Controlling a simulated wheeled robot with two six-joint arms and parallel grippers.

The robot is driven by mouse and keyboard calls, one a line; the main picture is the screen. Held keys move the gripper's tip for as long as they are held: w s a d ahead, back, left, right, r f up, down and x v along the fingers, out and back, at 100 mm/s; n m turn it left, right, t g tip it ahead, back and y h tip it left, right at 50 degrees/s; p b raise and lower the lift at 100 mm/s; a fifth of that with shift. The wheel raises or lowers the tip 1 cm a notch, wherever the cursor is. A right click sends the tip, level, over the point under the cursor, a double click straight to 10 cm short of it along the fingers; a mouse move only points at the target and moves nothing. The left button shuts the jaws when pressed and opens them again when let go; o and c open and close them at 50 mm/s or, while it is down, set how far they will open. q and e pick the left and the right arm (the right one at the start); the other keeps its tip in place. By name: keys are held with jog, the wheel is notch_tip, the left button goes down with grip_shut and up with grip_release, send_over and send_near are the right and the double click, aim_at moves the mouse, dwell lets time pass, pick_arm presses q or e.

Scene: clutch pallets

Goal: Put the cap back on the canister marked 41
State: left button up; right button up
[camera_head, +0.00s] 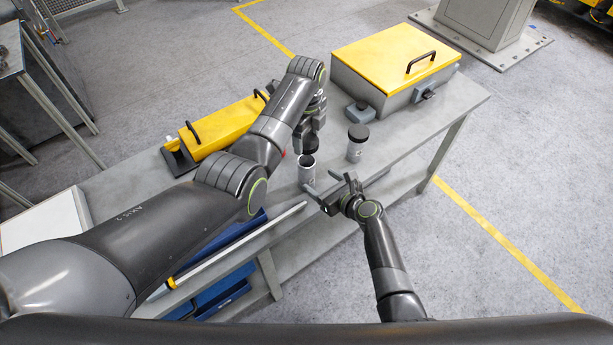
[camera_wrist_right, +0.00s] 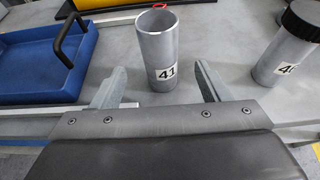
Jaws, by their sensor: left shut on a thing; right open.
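The canister marked 41 (camera_wrist_right: 158,55) stands upright and uncapped on the bench in the right wrist view. In the head view this grey canister (camera_head: 306,173) shows its open dark mouth. My left gripper (camera_head: 311,128) points down above and slightly right of that mouth. It is shut on a black cap (camera_head: 311,143), held apart from the canister as far as I can tell. My right gripper (camera_head: 333,190) is open beside the canister, on the bench's near side. In the wrist view its two fingers (camera_wrist_right: 160,88) spread on either side of the canister's lower part, not gripping it.
A second canister (camera_head: 355,146) with a black lid stands to the right; its label is partly readable in the wrist view (camera_wrist_right: 285,58). A yellow-lidded box (camera_head: 395,56) and a long yellow box (camera_head: 222,130) stand behind. A blue tray (camera_wrist_right: 40,62) lies left.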

jog(key=shift+x, duration=4.15)
jog(key=shift+f, duration=0.1)
jog(key=c, duration=1.5)
pick_arm(q)
send_over(306, 156)
jog(key=s, duration=0.2)
jog(key=shift+f, duration=2.5)
pick_arm(e)
jog(key=shift+o, duration=0.2)
pick_arm(q)
jog(key=shift+s+f, duration=0.1)
jog(key=shift+f, duration=0.8)
jog(key=shift+f+b, duration=0.55)
pick_arm(e)
grip_shut()
